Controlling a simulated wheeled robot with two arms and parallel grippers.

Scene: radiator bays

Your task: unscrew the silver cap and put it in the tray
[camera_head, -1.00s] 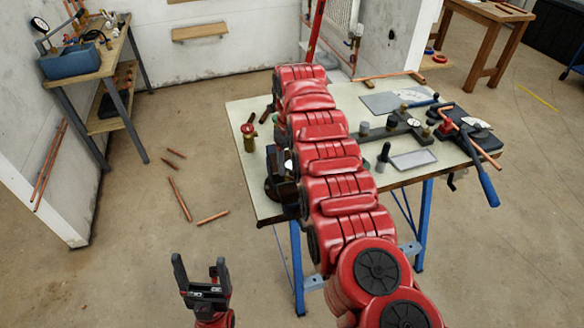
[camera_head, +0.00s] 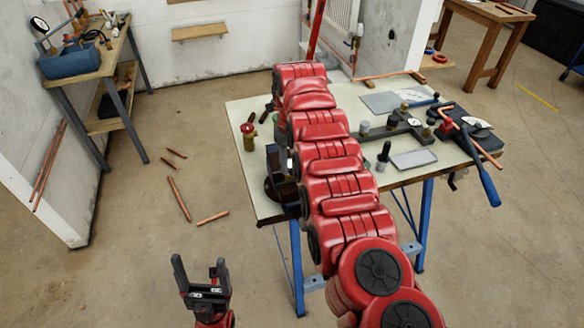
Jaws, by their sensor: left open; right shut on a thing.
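My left gripper (camera_head: 203,276) is open and empty, low in the view, over the floor in front of the workbench. My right arm reaches across the workbench (camera_head: 245,112). Dark parts of my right gripper (camera_head: 273,160) show at the arm's left side, just above a black fixture (camera_head: 283,192) at the bench's near left edge. The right gripper is shut on what I take to be the silver cap, which the arm and gripper hide. A shallow grey tray (camera_head: 413,159) with a pale rim lies on the bench right of the arm.
A brass valve with a red handwheel (camera_head: 248,137) stands left of the arm. A grey cylinder (camera_head: 364,127), a dark upright tool (camera_head: 384,153) and a blue-handled pipe bender (camera_head: 487,180) stand to the right. Copper pipes (camera_head: 180,198) lie on the floor.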

